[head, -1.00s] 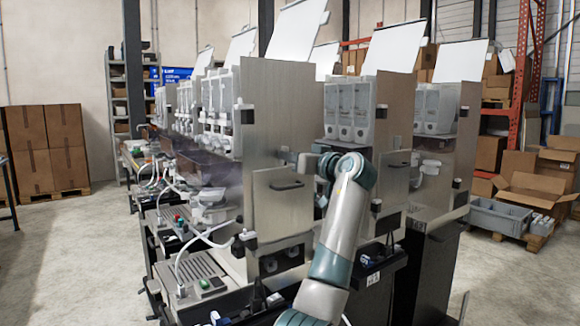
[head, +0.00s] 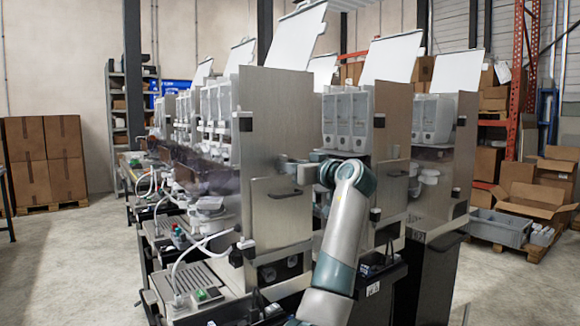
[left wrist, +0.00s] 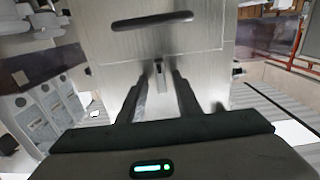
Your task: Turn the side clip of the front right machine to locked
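The front right machine (head: 276,95) stands nearest me, its metal side panel facing me. Its lower side door (head: 275,219) has a dark bar handle, which also shows at the top of the left wrist view (left wrist: 152,20). The side clip (left wrist: 158,67) is a small metal tab on this panel, close to the handle. My left gripper (left wrist: 156,84) is open, its two dark fingers pointing at the panel with the clip between and just beyond the tips. In the head view my left gripper (head: 287,163) is at the panel above the handle, partly hidden by my wrist. My right gripper is not in view.
More machines (head: 352,120) stand behind and to the right, with raised white lids. A control base with a green button (head: 201,295) juts out at front left. Cardboard boxes (head: 525,190) and a grey crate (head: 499,227) lie at the right. The floor at left is clear.

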